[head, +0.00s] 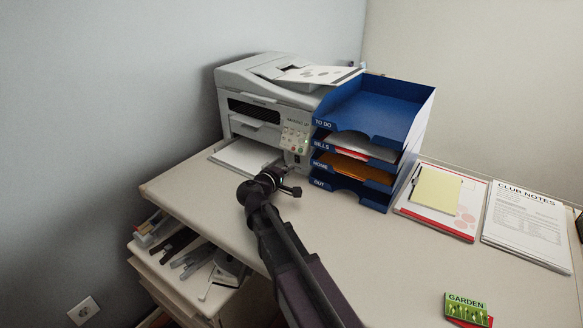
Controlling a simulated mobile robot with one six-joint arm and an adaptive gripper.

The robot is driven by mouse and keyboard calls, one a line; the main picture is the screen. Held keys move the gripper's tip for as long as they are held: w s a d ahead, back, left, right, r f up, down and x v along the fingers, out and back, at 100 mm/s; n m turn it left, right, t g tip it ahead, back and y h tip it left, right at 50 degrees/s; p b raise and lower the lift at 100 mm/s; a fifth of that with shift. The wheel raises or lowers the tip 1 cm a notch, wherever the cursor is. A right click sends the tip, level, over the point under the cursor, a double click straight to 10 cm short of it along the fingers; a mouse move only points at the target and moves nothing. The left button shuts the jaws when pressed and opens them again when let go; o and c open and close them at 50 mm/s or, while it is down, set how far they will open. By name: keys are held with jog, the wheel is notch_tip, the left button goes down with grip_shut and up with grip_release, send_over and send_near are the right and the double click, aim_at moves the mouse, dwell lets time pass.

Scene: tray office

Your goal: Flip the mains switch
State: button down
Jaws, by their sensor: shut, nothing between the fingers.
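A white printer (262,100) stands at the back of the desk, with a button panel (294,138) and a small green light on its front right. A small dark spot (296,158) low on that front may be the mains switch; it is too small to tell its position. My gripper (272,178) is shut and empty at the end of my dark arm, in front of the printer's lower front. In this view I cannot tell whether it touches the printer. My arm covers part of the desk.
A blue letter tray stack (395,105) stands close right of the printer. Paper sticks out of the printer's front (245,156). A clipboard (410,215), notes sheet (527,222) and green seed packet (466,307) lie right. Open shelves are left; a wall socket (83,310) is low left.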

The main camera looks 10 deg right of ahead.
jog(key=f+v, duration=0.1)
jog(key=v, duration=0.2)
jog(key=f+b+v, duration=0.1)
jog(key=v, duration=0.7)
jog(key=shift+s+a+f, duration=0.25)
jog(key=shift+f, duration=0.15)
jog(key=shift+s, duration=0.1)
